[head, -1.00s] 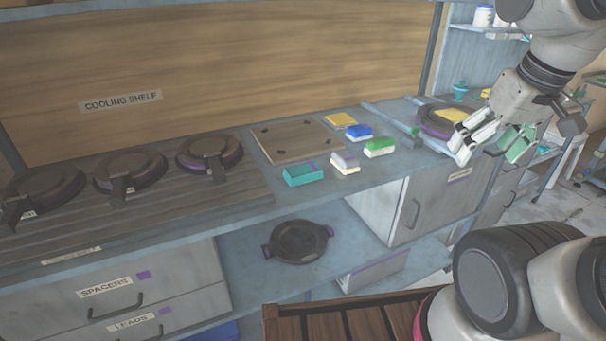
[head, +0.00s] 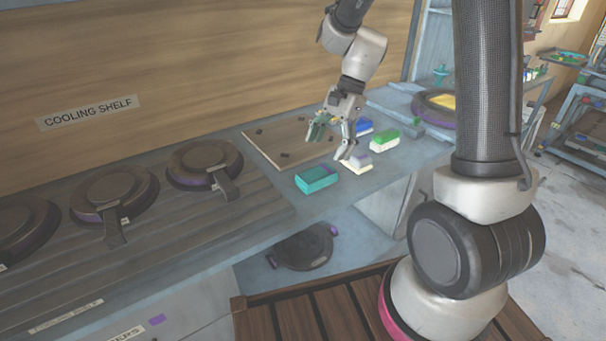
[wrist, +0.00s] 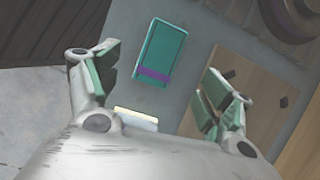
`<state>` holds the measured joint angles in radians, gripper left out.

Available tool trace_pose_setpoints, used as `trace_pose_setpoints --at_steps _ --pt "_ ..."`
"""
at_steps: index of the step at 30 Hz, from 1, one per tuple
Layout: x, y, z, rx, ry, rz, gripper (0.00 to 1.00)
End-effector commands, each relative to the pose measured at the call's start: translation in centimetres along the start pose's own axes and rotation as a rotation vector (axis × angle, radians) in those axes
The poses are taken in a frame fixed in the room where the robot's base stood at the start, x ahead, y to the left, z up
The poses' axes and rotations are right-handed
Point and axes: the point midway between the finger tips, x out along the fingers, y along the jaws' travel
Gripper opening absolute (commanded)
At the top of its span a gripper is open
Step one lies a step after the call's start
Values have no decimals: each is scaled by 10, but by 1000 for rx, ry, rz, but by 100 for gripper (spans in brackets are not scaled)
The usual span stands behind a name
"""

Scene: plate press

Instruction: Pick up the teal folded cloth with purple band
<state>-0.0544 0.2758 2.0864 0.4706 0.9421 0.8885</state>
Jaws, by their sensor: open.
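The teal folded cloth with a purple band (head: 318,179) lies on the grey-blue counter, in front of the wooden board. It also shows in the wrist view (wrist: 161,50), beyond the fingertips and between them from side to side, with its purple band at the near end. My gripper (head: 333,138) is open and empty, above the counter behind and slightly right of the cloth in the head view. In the wrist view my gripper (wrist: 160,90) has its two green-padded fingers spread wide. It does not touch the cloth.
A white-and-purple block (head: 358,163), a green-and-white block (head: 385,139) and a blue block (head: 364,126) sit to the right of the cloth. The wooden board (head: 262,145) lies behind it. Dark round presses (head: 203,160) stand on the slatted shelf at left. Bare counter lies in front of the cloth.

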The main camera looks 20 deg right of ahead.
Motion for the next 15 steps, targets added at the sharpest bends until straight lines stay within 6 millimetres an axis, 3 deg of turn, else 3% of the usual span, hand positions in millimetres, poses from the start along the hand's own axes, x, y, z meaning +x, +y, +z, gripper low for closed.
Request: trace_pose_setpoints --at_steps 5,15 --pt "4 0 1 105 -4 -2 80" --pt "45 0 0 114 -4 1 80"
